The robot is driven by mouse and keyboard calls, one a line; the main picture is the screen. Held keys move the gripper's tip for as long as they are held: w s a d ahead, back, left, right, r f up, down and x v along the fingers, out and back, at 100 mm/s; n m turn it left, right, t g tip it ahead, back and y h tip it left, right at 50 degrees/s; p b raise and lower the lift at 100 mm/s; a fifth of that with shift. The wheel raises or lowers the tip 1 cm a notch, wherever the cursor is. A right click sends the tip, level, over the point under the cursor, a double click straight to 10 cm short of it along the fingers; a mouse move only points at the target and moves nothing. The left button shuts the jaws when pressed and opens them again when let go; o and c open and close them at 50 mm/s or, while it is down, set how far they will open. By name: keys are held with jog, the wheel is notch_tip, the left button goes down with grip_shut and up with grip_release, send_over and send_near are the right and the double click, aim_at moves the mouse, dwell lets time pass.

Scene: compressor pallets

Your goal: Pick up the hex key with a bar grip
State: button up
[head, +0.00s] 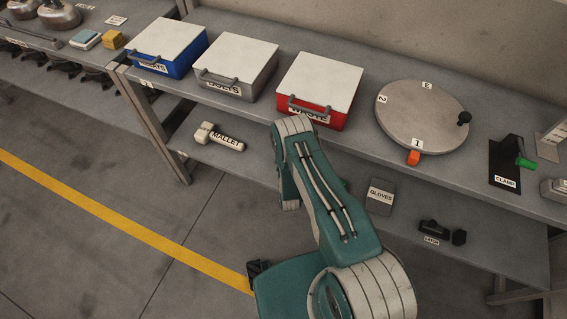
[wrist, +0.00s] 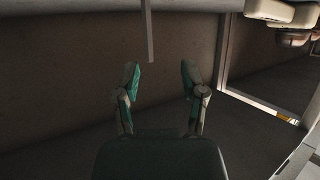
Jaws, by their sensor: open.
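I cannot make out a hex key for certain in either view. My gripper (wrist: 160,78) shows in the wrist view with its two fingers spread apart and nothing between the tips. A thin grey upright bar (wrist: 149,30) comes down from the top edge beyond the fingers, left of the midline; I cannot tell what it is. It is apart from the fingers. In the head view my arm covers part of the bench front, and the gripper cannot be made out there.
On the bench (head: 245,108) stand a blue box (head: 170,46), a grey box (head: 236,66), a red box (head: 319,88) and a round turntable (head: 422,112). The lower shelf holds a mallet (head: 220,137), gloves (head: 380,196) and a latch (head: 434,227). The floor (head: 100,260) at left is clear.

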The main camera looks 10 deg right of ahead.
jog(key=shift+w+d+f, duration=0.15)
jog(key=shift+w, duration=0.35)
jog(key=shift+w+d+f, duration=0.1)
jog(key=shift+w+d, duration=0.1)
jog(key=shift+d, duration=0.1)
jog(key=x, duration=0.2)
jog(key=d+x, duration=0.1)
jog(key=x, duration=0.1)
jog(key=shift+w+a+f, duration=0.25)
jog(key=shift+w+a, duration=0.1)
jog(key=shift+w, duration=0.15)
jog(key=shift+d, duration=0.15)
jog(key=shift+c, duration=0.6)
jog(key=shift+d, duration=0.1)
grip_shut()
